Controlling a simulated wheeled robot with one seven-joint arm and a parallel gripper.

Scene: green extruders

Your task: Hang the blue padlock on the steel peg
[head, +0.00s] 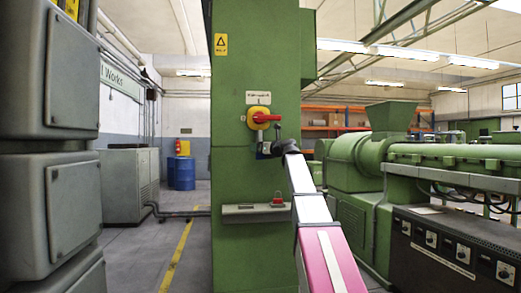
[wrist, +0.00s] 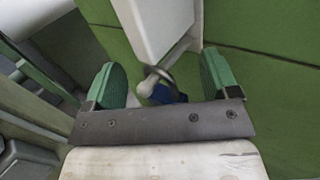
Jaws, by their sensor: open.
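My gripper (head: 265,150) is in front of the green cabinet, just below the red switch handle (head: 264,117). In the wrist view its two green fingers (wrist: 160,85) stand apart. The blue padlock (wrist: 167,96) lies between them with a gap on each side, its lower part hidden by the dark gripper bar. Its dark shackle curves above the body. A pale rounded end, perhaps the steel peg (wrist: 146,88), shows at the shackle; I cannot tell whether it passes through. A bit of blue also shows at the gripper in the head view.
A grey shelf (head: 240,214) on the green cabinet (head: 245,80) carries a red padlock (head: 278,197). Grey cabinets (head: 70,80) stand close on the left, and a green extruder (head: 370,160) stands on the right. Open floor (head: 195,240) lies left of the green cabinet.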

